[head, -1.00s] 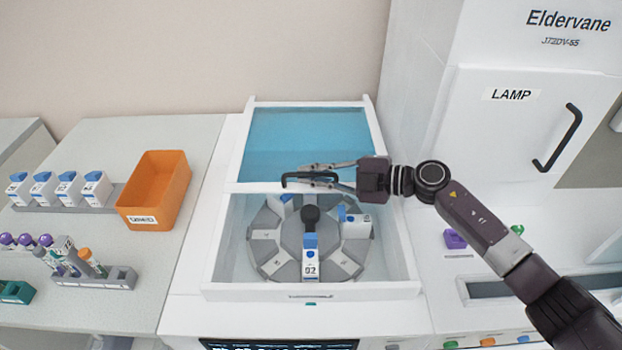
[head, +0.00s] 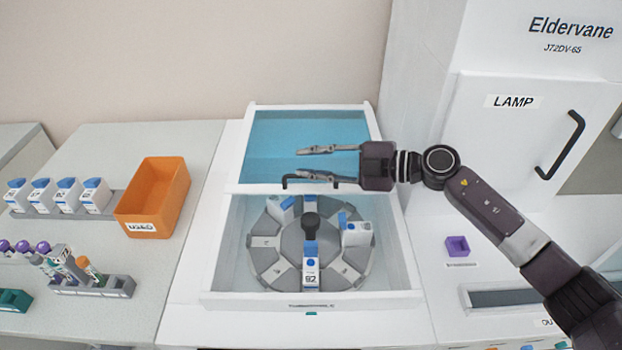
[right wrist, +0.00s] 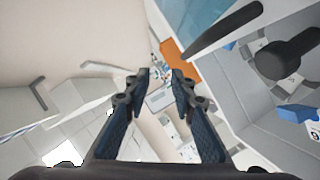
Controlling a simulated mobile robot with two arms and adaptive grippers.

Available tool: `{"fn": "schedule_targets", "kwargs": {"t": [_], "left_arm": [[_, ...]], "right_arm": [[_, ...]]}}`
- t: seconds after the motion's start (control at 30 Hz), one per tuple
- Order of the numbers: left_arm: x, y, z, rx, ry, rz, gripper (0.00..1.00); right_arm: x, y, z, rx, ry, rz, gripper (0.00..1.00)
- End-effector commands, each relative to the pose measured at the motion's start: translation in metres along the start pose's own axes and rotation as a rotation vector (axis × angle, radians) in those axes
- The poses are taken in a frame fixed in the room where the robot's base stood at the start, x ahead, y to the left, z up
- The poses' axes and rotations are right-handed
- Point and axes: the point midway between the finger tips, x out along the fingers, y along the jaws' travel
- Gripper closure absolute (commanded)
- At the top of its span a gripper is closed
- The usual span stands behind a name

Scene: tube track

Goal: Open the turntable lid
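The turntable lid (head: 270,145) is a blue see-through panel in a white frame over the back part of the housing. Its black handle (head: 286,181) is on the panel's front edge and also shows in the right wrist view (right wrist: 222,30). In front of the panel, the grey turntable (head: 265,255) is uncovered. My right gripper (head: 308,163) is open and empty, just above and behind the handle, with its fingers pointing left. One finger partly overlaps the handle in the head view, but the two look apart in the wrist view. My left gripper is out of view.
The turntable holds a few blue-capped white cartridges (head: 356,234) and a black centre knob (head: 310,219). An orange bin (head: 150,195) and racks of cartridges and tubes stand left. The LAMP cabinet (head: 500,130) rises on the right.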

Motion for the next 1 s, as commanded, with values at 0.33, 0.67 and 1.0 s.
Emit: {"fn": "schedule_targets", "kwargs": {"t": [0.33,0.67,1.0], "left_arm": [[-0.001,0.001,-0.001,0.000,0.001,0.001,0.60],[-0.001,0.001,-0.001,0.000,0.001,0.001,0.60],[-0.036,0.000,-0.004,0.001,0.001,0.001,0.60]], "right_arm": [[-0.009,0.036,-0.022,-0.005,0.000,0.000,0.84],[-0.009,0.035,-0.021,-0.004,-0.001,-0.002,0.84],[-0.017,0.064,-0.039,-0.005,-0.002,-0.002,0.84]]}}
